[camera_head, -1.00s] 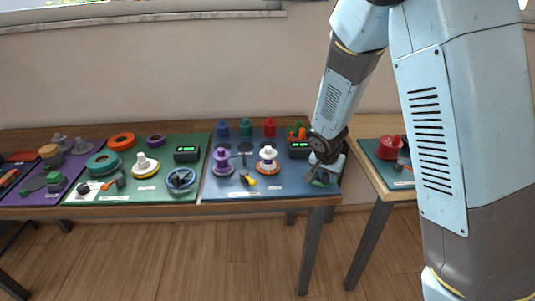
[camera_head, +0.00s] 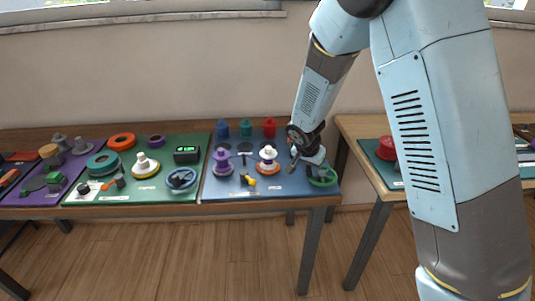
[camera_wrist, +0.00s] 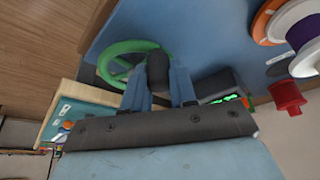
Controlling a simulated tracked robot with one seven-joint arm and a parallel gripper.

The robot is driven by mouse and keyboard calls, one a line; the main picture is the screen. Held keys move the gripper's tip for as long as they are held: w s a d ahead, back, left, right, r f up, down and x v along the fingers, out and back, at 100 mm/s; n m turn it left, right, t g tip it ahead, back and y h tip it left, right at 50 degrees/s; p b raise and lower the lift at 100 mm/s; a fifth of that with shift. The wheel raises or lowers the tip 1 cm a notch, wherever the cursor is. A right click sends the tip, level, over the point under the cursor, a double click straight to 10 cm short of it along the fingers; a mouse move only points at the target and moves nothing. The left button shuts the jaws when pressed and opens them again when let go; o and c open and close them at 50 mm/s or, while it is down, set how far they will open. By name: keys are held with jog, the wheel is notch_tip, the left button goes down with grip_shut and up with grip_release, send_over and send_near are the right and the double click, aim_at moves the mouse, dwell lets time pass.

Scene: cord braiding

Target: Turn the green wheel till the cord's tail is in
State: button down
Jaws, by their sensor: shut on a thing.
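The green wheel (camera_head: 324,184) lies at the right end of the blue board in the head view. It also shows at the upper left of the wrist view (camera_wrist: 128,46), with its rim and spokes partly hidden by my gripper. My gripper (camera_wrist: 158,78) is shut on the wheel's dark upright handle (camera_wrist: 157,68), with a finger on each side of it. In the head view my gripper (camera_head: 314,160) is at the wheel's far side, and the handle is hidden there. I cannot make out the cord or its tail.
A dark box with a green display (camera_wrist: 226,98) stands close to my gripper. White-and-orange and purple spools (camera_head: 267,160) (camera_head: 222,160) and several coloured pegs (camera_head: 246,128) stand left on the blue board (camera_head: 285,188). A second table (camera_head: 372,128) stands to the right, beyond a gap.

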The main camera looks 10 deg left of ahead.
jog(key=w, duration=0.3)
jog(key=shift+w+f, duration=0.1)
jog(key=shift+w, duration=0.15)
jog(key=w+d, duration=0.3)
jog(key=d, duration=0.3)
jog(key=shift+d, duration=0.15)
jog(key=s+d, duration=0.2)
jog(key=s, duration=0.1)
jog(key=shift+s+d, duration=0.2)
jog(key=shift+d, duration=0.2)
jog(key=s, duration=0.1)
jog(key=s+a, duration=0.1)
jog(key=s, duration=0.1)
jog(key=s+a, duration=0.1)
jog(key=s, duration=0.1)
jog(key=shift+s, duration=0.2)
jog(key=shift+s+a, duration=0.25)
jog(key=shift+a, duration=0.45)
